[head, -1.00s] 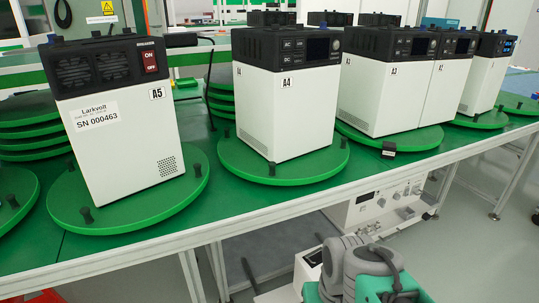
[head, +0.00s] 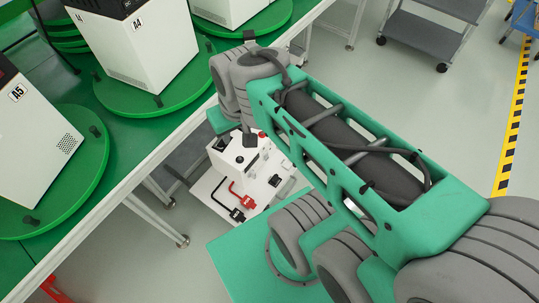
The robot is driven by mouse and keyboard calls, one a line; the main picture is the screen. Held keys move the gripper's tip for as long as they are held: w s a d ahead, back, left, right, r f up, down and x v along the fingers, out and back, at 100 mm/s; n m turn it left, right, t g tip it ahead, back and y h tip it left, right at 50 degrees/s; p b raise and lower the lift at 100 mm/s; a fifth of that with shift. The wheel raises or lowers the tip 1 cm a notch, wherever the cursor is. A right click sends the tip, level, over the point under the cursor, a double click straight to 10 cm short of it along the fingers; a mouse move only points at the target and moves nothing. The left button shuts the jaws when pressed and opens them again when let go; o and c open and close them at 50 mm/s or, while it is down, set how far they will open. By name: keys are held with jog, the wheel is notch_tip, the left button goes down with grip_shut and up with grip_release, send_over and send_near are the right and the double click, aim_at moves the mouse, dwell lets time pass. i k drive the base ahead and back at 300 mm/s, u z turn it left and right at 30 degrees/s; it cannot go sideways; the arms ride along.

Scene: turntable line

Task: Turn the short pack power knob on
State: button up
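Part of the white pack labelled A5 (head: 33,135) shows at the left edge, standing on a green turntable (head: 90,185). The white pack labelled A4 (head: 150,55) stands on its own green turntable (head: 125,105) at the upper left. Another white pack (head: 228,10) is cut off at the top edge. Their upper fronts are mostly out of frame, and no power knob can be made out on them. I cannot tell which pack is the short one. My green and grey arm crosses the middle, folded; my gripper cannot be made out.
A white box (head: 232,155) with a red and a black lead sits low beside my arm, partly hidden by it. The green bench has a pale front rail (head: 130,185). A grey cart (head: 432,38) stands at the upper right. The floor on the right is open.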

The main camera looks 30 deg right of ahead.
aim_at(252, 174)
jog(key=z, duration=0.75)
jog(key=k, duration=0.55)
jog(key=u, duration=3.25)
jog(key=k, duration=0.85)
jog(key=z, duration=0.7)
